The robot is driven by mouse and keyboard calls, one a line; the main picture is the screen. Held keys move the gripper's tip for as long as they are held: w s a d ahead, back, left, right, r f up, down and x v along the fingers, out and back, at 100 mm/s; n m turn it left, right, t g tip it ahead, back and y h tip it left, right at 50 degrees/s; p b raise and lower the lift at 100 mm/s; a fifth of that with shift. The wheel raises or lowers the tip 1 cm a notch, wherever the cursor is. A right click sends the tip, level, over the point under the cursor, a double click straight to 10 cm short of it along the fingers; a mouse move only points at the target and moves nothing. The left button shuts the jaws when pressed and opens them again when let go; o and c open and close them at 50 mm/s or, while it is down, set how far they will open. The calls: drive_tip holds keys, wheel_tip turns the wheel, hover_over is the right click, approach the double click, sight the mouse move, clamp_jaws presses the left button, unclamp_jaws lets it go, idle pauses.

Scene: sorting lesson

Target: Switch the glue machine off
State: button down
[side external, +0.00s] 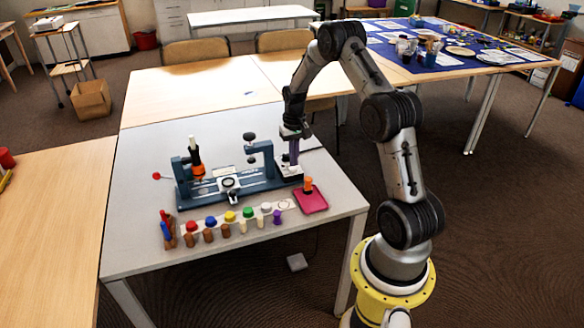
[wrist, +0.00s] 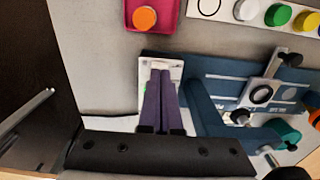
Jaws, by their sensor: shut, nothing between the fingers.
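The glue machine (side external: 228,186) is a blue frame with clamps and an orange-tipped nozzle on the grey table. In the wrist view its blue base (wrist: 228,68) lies to the right of my gripper. A small light switch box (side external: 289,171) sits at the machine's right end. It also shows in the wrist view (wrist: 174,65), partly covered by my fingers. My gripper (side external: 294,164) points down at this box, its purple fingers (wrist: 164,78) shut and empty. Whether the fingertips touch the box I cannot tell. A small green spot shows beside the fingers; the switch's position is hidden.
A pink tray (side external: 318,206) with an orange-topped peg (side external: 308,185) stands just right of the machine. A row of pegs with coloured tops (side external: 230,216) lies along the front. The table (side external: 145,215) is clear at the left and behind.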

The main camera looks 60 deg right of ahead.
sight(293, 169)
drive_tip(key=shift+f, duration=1)
drive_tip(key=shift+r, duration=0.1)
wheel_tip(293, 169, up, 8)
idle(0.9)
drive_tip(key=shift+w+a, duration=0.1)
